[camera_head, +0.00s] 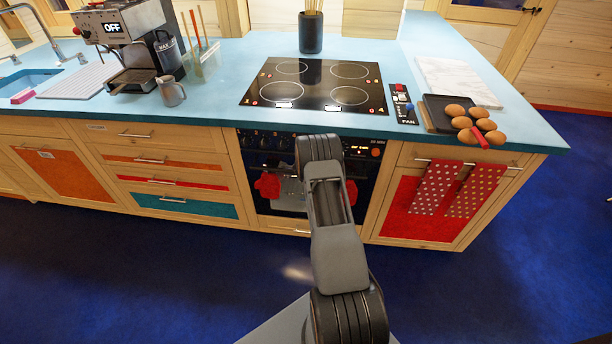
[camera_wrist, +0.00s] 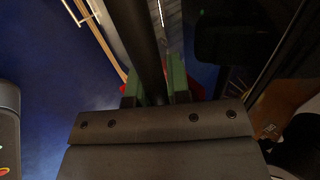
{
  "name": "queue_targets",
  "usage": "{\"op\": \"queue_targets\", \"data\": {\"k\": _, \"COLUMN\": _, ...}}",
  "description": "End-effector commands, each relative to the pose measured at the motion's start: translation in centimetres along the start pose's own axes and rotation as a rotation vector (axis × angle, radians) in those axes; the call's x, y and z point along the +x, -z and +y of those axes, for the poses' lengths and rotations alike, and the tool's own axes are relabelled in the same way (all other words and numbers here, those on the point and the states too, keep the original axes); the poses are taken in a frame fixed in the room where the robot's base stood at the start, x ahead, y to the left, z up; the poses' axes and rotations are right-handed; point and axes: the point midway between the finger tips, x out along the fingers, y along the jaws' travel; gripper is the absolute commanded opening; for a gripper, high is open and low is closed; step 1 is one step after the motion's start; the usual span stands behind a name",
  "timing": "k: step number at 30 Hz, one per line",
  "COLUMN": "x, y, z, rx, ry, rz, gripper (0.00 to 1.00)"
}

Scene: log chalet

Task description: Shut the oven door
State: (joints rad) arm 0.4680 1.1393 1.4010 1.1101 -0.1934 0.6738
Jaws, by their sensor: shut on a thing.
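The oven (camera_head: 262,162) is built into the counter front, under the black hob, with its control panel along the top. Its door (camera_head: 268,208) is partly hidden behind my arm, and I cannot tell whether it stands flush or slightly ajar. My gripper is hidden by my arm in the head view. In the wrist view my gripper (camera_wrist: 154,86) has green finger pads on both sides of a dark bar, the oven door handle (camera_wrist: 138,35), and is shut on it.
Red mitts (camera_head: 268,186) hang at the oven front. Drawers (camera_head: 170,180) flank it on the left. A red-panelled cabinet with two dotted towels (camera_head: 436,188) is on the right. The hob (camera_head: 318,84) is above. Blue floor (camera_head: 200,270) in front is clear.

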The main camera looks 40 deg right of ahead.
Motion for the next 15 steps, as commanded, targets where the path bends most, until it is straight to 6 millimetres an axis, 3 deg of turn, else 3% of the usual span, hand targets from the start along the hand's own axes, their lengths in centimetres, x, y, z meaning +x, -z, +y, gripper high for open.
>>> {"op": "queue_targets", "data": {"k": 15, "x": 0.5, "y": 0.8, "z": 0.2, "rx": 0.002, "ry": -0.014, "rz": -0.002, "gripper": 0.0}}
